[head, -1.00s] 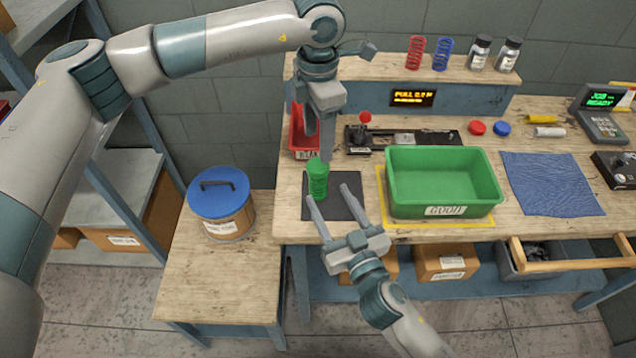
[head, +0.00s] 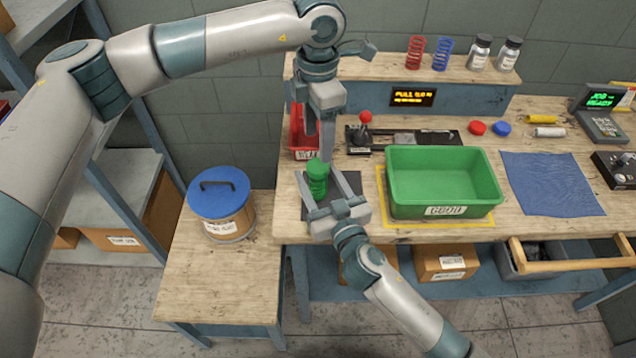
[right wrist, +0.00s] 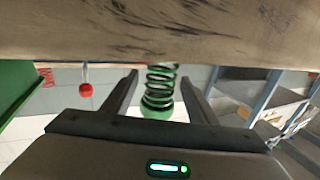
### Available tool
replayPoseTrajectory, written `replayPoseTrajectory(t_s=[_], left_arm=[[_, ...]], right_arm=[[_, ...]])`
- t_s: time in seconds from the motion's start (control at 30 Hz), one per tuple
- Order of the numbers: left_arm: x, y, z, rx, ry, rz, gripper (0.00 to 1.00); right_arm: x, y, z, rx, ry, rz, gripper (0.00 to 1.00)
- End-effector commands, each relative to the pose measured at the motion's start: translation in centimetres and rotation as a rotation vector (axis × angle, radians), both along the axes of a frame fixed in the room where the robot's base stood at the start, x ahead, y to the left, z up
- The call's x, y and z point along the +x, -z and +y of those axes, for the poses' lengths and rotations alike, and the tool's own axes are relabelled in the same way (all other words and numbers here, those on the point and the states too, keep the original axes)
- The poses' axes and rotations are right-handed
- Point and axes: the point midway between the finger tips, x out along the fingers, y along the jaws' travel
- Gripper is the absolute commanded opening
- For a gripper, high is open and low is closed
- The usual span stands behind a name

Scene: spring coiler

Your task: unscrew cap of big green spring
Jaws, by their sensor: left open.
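The big green spring (head: 317,188) stands upright on a dark mat (head: 350,186) on the bench. Its green cap (head: 317,165) is on top. In the right wrist view, which is upside down, the coils (right wrist: 162,78) and the cap (right wrist: 157,110) show between my right fingers. My right gripper (head: 321,177) is open, with a finger on each side of the spring and gaps visible in the wrist view. My left gripper (head: 318,147) points down just above the cap. It is open and empty; whether a fingertip touches the cap is unclear.
A green bin (head: 445,211) labelled GOOD stands close right of the mat. A red bin (head: 300,142) is behind, partly hidden by my left gripper. A fixture with a red-knobbed lever (head: 365,118) sits behind the mat. A blue-lidded tub (head: 218,190) stands left.

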Motion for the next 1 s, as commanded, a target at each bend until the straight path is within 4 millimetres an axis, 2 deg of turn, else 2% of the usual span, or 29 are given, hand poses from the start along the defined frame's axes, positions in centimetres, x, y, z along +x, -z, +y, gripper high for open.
replayPoseTrajectory(t_s=[0.03,0.2,0.47,0.63,0.77,1.0], left_arm=[[0.00,0.00,0.00,0.000,0.000,0.000,0.55],[0.00,0.00,0.00,0.000,0.000,0.000,0.55],[0.00,0.00,0.00,0.000,0.022,0.000,0.55],[0.00,0.00,0.00,0.000,0.113,0.000,0.55],[0.00,0.00,-0.01,0.000,0.244,0.000,0.55],[0.00,0.00,-0.01,0.000,0.579,0.000,0.55]], right_arm=[[-0.01,0.00,0.00,0.000,0.000,0.000,0.42],[-0.01,0.01,-0.02,0.000,0.000,0.000,0.01],[-0.02,0.01,-0.03,0.000,0.000,0.000,0.00],[-0.02,0.02,-0.03,0.000,0.000,0.000,0.00],[-0.03,0.02,-0.03,0.000,0.000,0.000,0.00],[-0.03,0.03,-0.04,0.000,0.000,0.001,0.00]])
